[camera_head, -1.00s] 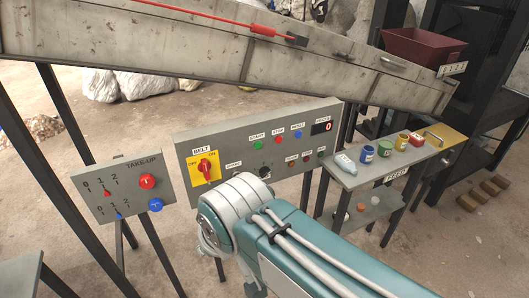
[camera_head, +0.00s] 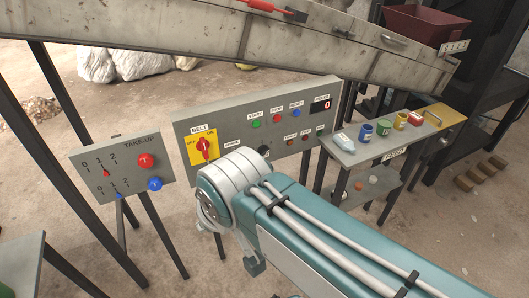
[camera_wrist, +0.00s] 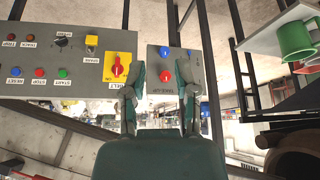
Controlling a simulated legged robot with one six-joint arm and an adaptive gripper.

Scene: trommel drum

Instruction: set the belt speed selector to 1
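The control panel (camera_head: 225,115) stands ahead of me, with a red rotary switch on a yellow BELT plate (camera_head: 204,149). A small black knob (camera_head: 264,152) sits on its lower middle, partly hidden by my arm; it looks like the speed selector, but its label and setting are too small to read. The wrist view is upside down and shows the black knob (camera_wrist: 62,41) at upper left and the red switch (camera_wrist: 116,70) near my left finger. My gripper (camera_wrist: 160,98) is open and empty, its fingers apart below the gap between the panels. In the head view my arm hides it.
The TAKE-UP panel (camera_head: 122,166) has red and blue knobs and stands left of the control panel. A shelf (camera_head: 375,155) with cups and a bottle (camera_head: 344,142) stands at right. The inclined trommel frame (camera_head: 200,35) crosses above. Dark posts flank the panels.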

